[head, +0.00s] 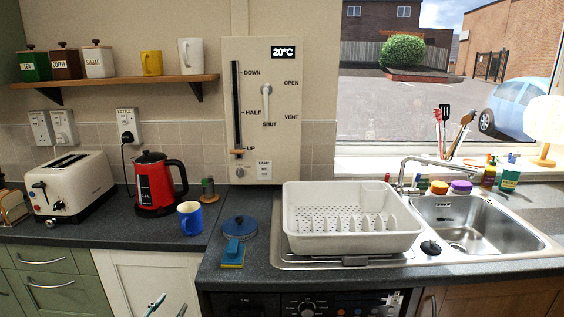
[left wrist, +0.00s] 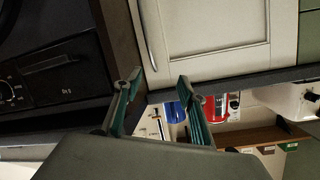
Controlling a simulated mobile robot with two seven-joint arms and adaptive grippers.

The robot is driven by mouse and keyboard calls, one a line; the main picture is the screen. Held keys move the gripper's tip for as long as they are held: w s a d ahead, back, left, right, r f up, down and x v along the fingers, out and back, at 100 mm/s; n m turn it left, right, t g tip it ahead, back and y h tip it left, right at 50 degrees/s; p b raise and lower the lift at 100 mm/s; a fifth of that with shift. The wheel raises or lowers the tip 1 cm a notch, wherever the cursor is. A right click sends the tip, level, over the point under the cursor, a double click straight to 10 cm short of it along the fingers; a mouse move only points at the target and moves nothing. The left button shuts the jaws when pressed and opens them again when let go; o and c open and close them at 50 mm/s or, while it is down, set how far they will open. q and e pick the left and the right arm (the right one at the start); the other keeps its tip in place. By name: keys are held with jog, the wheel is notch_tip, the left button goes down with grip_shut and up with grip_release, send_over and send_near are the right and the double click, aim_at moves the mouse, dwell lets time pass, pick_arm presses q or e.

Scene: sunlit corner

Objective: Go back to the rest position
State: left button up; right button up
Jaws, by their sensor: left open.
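My left gripper (head: 169,306) shows only by its fingertips at the bottom edge of the head view, in front of the cream cupboard door below the counter. The left wrist view shows its two green-lined fingers (left wrist: 158,80) spread apart with nothing between the tips. That view is turned over, with the cream door (left wrist: 215,28) above and the counter edge below. The gripper looks clear of the door and counter, though the exact gap cannot be told. My right gripper is in neither view.
A white dish rack (head: 350,243) stands left of the sink (head: 462,224).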

pick_arm(q)
jog(key=s+d+f+g, duration=0.1)
jog(key=s+d+f, duration=0.3)
jog(key=s, duration=0.6)
jog(key=s+d+f+g+h, duration=0.1)
jog(key=s+d+f, duration=0.3)
jog(key=s, duration=0.6)
jog(key=s+d+f+n+g+h, duration=0.1)
jog(key=s+d+f+g, duration=0.1)
jog(key=s, duration=0.8)
notch_tip(320, 180, down, 3)
jog(key=shift+s+d+r, duration=0.1)
jog(key=shift+s+d, duration=0.1)
jog(key=shift+d, duration=0.7)
jog(key=shift+c, duration=0.4)
